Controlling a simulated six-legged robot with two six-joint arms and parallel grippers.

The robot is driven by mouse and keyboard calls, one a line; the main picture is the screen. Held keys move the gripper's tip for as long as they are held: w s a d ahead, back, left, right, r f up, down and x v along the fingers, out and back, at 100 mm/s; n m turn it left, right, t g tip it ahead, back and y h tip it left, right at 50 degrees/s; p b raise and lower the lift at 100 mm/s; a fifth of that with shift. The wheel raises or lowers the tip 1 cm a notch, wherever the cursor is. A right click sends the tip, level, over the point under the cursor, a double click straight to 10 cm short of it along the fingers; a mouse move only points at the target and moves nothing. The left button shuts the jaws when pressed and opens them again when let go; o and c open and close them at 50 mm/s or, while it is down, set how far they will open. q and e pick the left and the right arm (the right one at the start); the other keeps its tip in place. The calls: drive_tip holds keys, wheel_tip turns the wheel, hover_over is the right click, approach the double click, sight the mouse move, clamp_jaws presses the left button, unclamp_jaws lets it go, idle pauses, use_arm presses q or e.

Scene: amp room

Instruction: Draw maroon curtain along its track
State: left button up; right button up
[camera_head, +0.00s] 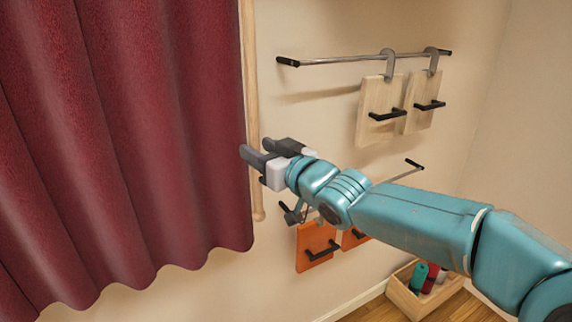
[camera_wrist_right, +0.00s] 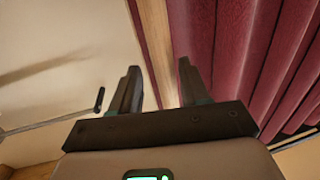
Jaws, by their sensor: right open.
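The maroon curtain (camera_head: 130,130) hangs in folds across the left of the head view; it also shows at the right of the right wrist view (camera_wrist_right: 245,50). A pale wooden rod (camera_head: 250,60) hangs upright along the curtain's right edge. My right gripper (camera_head: 254,147) is open, its dark fingers at the rod's lower half, overlapping it in the picture. In the right wrist view the rod (camera_wrist_right: 156,40) runs between the two open fingers (camera_wrist_right: 157,68). I cannot tell whether it lies within the jaws in depth. The curtain's track and my left gripper are out of view.
A wall rail (camera_head: 350,60) holds pale boards (camera_head: 380,100) on hooks, right of the rod. A lower rail (camera_head: 408,170) has orange boards (camera_head: 315,240) below it. A wooden box (camera_head: 405,298) with coloured items stands on the floor at lower right.

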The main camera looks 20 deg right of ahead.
drive_tip(key=v, duration=1.5)
drive_tip(key=shift+a, duration=0.25)
